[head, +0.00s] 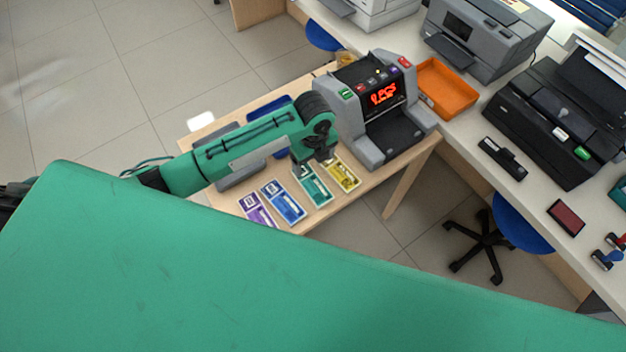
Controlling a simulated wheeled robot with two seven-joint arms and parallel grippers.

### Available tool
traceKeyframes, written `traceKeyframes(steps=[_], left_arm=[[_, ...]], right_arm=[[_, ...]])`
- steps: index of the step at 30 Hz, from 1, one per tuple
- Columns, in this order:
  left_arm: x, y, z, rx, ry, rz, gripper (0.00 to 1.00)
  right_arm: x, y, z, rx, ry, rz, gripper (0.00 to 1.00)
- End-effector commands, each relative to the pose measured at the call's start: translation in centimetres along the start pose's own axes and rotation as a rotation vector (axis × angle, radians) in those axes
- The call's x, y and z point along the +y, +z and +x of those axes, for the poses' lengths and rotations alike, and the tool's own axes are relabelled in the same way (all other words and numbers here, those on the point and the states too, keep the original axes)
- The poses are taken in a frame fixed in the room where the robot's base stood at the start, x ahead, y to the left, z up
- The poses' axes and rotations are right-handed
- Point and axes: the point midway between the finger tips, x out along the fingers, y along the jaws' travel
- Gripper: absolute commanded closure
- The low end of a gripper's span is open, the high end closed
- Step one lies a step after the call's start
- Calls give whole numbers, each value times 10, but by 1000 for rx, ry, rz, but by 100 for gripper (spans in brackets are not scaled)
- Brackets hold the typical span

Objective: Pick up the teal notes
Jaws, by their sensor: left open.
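The teal notes (318,191) lie flat on the wooden table, in a row between the blue notes (284,202) and the yellow notes (343,173). The purple notes (257,211) are at the left end of the row. My left gripper (307,177) points down over the far end of the teal notes and is open. It hides part of them, and I cannot tell whether its fingers touch them. My right gripper is not in view.
A grey counting machine (351,103) with a red display stands right behind the notes. An orange tray (448,87) sits on the white counter beside it, near printers. The table's front edge (345,203) is close to the notes.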

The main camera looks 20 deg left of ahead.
Motion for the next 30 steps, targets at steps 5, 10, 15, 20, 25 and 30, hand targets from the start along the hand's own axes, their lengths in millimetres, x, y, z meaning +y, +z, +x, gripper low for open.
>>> traceKeyframes(steps=[5,10,15,20,25,30], left_arm=[[2,-1,36,3,3,-4,20],[0,-1,59,2,0,-4,20],[1,0,68,2,-1,-4,20],[3,1,85,3,1,-6,20],[4,3,107,1,0,-5,20],[3,3,116,1,-3,-3,20]], right_arm=[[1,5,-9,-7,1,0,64],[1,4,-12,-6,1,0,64],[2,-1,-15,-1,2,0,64],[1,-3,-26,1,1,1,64],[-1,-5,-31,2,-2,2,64],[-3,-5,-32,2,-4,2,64]])
